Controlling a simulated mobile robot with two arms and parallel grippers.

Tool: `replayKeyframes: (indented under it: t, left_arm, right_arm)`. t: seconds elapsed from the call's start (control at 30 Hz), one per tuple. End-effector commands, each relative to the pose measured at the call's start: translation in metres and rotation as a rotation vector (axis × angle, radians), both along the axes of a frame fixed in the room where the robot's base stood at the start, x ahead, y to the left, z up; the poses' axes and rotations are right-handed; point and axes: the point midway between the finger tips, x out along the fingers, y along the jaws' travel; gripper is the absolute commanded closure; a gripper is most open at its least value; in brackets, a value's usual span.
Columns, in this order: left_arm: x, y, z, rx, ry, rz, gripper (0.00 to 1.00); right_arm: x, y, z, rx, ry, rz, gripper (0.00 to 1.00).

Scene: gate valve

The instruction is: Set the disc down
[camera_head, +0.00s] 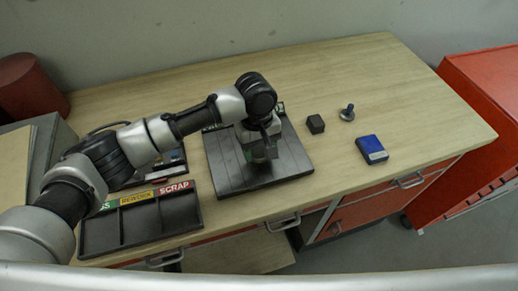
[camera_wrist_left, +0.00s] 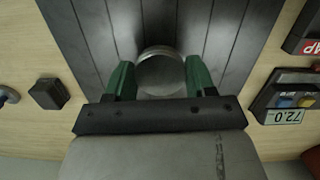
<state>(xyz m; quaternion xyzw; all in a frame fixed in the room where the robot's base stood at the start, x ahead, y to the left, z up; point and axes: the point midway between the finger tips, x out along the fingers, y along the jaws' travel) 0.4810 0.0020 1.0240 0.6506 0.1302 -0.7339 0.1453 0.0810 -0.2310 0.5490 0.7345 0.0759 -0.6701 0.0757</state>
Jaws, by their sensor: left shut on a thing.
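My left gripper (camera_head: 260,153) points down over the dark grooved plate (camera_head: 225,177) in the middle of the bench. In the left wrist view its two green fingers (camera_wrist_left: 160,76) are shut on a round grey metal disc (camera_wrist_left: 160,70), one finger on each side. The grooved plate (camera_wrist_left: 225,30) lies beneath the disc. I cannot tell whether the disc touches the plate. In the head view the disc is hidden by the gripper. My right gripper is not in view.
A black tray (camera_head: 140,222) with REWORK and SCRAP labels stands at front left. A gauge reading 72.0 (camera_wrist_left: 285,100) lies beside the plate. A dark block (camera_head: 315,123), a grey stemmed part (camera_head: 347,113) and a blue box (camera_head: 371,149) stand right. The bench (camera_head: 400,85) is clear at far right.

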Motion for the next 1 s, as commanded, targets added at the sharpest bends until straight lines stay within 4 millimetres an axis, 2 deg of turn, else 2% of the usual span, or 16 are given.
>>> replayKeyframes:
  t: [0.2, 0.5, 0.53, 0.7, 1.0]
  left_arm:
    - [0.0, 0.0, -0.019, -0.001, 0.0, 0.001, 0.79]
    - [0.0, 0.0, -0.021, -0.001, 0.0, 0.0, 0.79]
    - [0.0, 0.0, -0.022, 0.0, 0.0, 0.001, 0.43]
    - [0.0, 0.0, -0.022, 0.0, 0.0, 0.0, 0.19]
    - [0.001, 0.0, -0.02, -0.001, -0.001, 0.0, 0.19]
  right_arm:
    - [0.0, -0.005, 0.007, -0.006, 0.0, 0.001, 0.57]
    - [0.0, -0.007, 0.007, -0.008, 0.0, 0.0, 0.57]
    - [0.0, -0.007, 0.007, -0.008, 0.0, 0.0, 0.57]
    - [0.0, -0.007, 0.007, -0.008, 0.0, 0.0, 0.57]
    - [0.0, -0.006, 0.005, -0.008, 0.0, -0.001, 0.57]
